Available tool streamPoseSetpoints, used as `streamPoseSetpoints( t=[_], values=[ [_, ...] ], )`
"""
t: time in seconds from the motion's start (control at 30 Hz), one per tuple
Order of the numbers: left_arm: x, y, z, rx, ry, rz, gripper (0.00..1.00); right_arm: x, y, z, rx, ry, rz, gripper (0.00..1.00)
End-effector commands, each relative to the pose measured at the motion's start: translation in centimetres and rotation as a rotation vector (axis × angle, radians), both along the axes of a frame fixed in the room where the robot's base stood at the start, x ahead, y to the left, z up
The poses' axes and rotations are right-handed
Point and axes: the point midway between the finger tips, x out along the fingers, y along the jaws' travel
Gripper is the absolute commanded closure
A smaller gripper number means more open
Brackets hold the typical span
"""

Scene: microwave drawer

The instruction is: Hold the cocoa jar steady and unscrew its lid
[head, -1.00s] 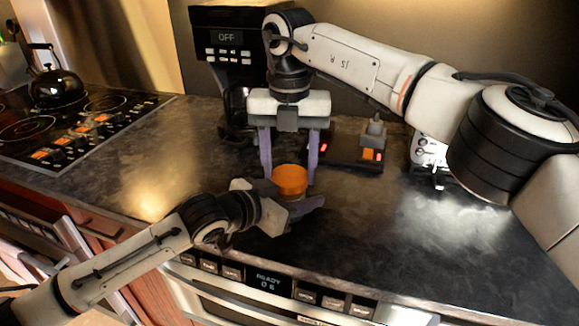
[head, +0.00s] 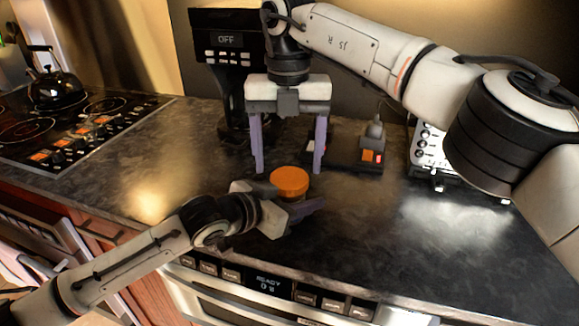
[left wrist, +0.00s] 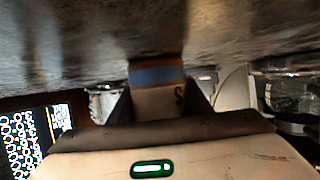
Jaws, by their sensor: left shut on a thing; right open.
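The cocoa jar's round orange lid (head: 289,181) faces up in the head view, on top of the jar. Whether it is loose cannot be told. My left gripper (head: 300,208) is shut on the jar body from the left, low over the counter; the gripper mostly hides the body there. In the left wrist view the jar (left wrist: 157,98) shows between the fingers, pale with a blue band and a dark letter. My right gripper (head: 288,170) points down from above, open and empty, its two purple fingers spread wide on either side of the lid, apart from it.
The dark counter (head: 400,235) is clear to the right. A coffee maker (head: 228,60) and a dark device with lit buttons (head: 355,152) stand behind. A stove (head: 75,125) with a black kettle (head: 55,88) is at left. A white-fronted appliance (head: 430,150) stands at right.

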Motion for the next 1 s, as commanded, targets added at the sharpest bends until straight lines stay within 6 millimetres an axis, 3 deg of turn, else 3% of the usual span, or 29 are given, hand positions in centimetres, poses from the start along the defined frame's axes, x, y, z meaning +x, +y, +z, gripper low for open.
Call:
streamPoseSetpoints(
  t=[0.1,0.37,0.8,1.0],
  values=[
    [0.0,0.0,0.0,-0.001,0.001,0.0,1.0,0.0,0.0,1.3,-0.002,-0.001,-0.001,0.29],
    [0.1,0.1,0.0,0.0,0.0,0.001,1.0,0.0,-0.1,2.0,-0.002,-0.001,-0.096,0.29],
    [0.1,0.1,0.0,0.001,-0.001,0.002,1.0,0.0,-0.1,4.6,-0.001,0.0,-0.9,0.29],
    [0.1,0.1,0.0,0.001,-0.001,0.002,1.0,-0.1,-0.2,5.0,-0.004,0.002,-1.076,0.29]
  ],
)
